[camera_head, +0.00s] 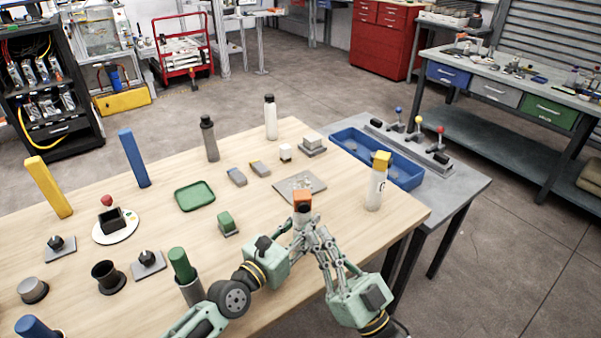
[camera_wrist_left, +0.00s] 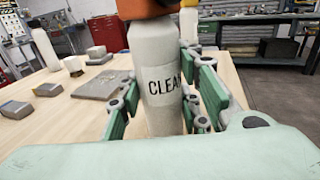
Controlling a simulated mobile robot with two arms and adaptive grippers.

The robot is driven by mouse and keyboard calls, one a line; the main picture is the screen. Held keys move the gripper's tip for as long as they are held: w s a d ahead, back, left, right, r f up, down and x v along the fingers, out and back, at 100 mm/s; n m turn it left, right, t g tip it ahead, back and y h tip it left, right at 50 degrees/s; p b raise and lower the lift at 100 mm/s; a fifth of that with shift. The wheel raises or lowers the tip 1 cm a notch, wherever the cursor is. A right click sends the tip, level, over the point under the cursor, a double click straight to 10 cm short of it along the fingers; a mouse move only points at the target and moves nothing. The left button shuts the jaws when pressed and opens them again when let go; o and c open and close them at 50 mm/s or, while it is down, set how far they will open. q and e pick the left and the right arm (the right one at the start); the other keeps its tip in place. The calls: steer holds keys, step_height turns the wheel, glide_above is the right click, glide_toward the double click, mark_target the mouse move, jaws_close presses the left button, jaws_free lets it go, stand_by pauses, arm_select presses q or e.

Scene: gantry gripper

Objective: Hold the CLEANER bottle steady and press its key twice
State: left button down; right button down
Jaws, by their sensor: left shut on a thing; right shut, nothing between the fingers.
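The CLEANER bottle (camera_head: 301,218) is white with an orange top (camera_head: 302,198) and stands upright near the table's front edge. In the left wrist view the bottle (camera_wrist_left: 155,75) shows part of its label, "CLEA", and its orange top (camera_wrist_left: 148,8) is cut off by the frame. My left gripper (camera_head: 299,239) is shut around the bottle's body, one green-padded finger on each side. My right gripper (camera_head: 323,234) is shut and empty, close beside the bottle's right side and below the orange top. Whether it touches the bottle cannot be told.
A white bottle with a yellow top (camera_head: 375,185) stands to the right. A grey plate (camera_head: 299,186) lies behind the CLEANER bottle. A green block (camera_head: 228,222) and a green tray (camera_head: 194,196) are to the left. A blue bin (camera_head: 350,143) is on the adjoining grey table.

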arm_select(q)
steer(key=c, duration=1.2)
jaws_free()
steer(key=shift+s+a, duration=0.1)
steer(key=v, duration=1.1)
steer(key=shift+s+a, duration=0.2)
steer(key=shift+s, duration=0.1)
